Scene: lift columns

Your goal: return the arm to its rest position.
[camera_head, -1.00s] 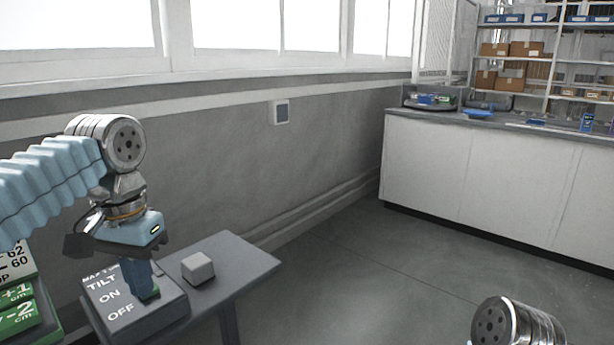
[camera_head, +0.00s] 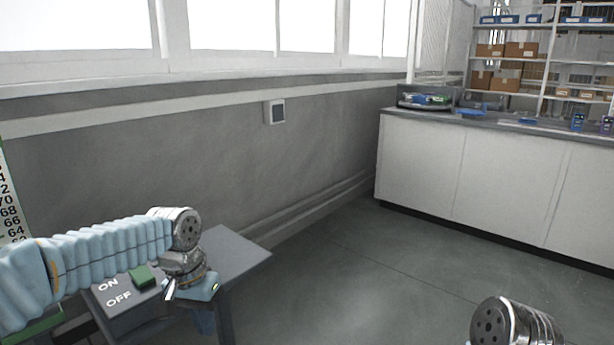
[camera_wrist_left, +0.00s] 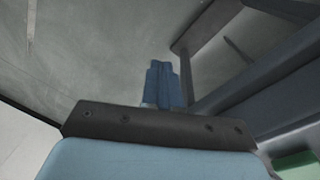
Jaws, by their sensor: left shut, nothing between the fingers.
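My left gripper (camera_head: 204,318) is low at the front edge of the small grey table in the head view, pointing down. In the left wrist view its blue fingers (camera_wrist_left: 165,85) are together with nothing between them, over the grey floor. The left arm comes in from the left, bent at the elbow, and hides part of the table. My right arm shows only as a metal joint at the bottom right; its gripper is out of view.
A scale with numbers (camera_head: 12,205) stands at the left edge. A white cabinet (camera_head: 470,185) stands at the right. The floor between is clear.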

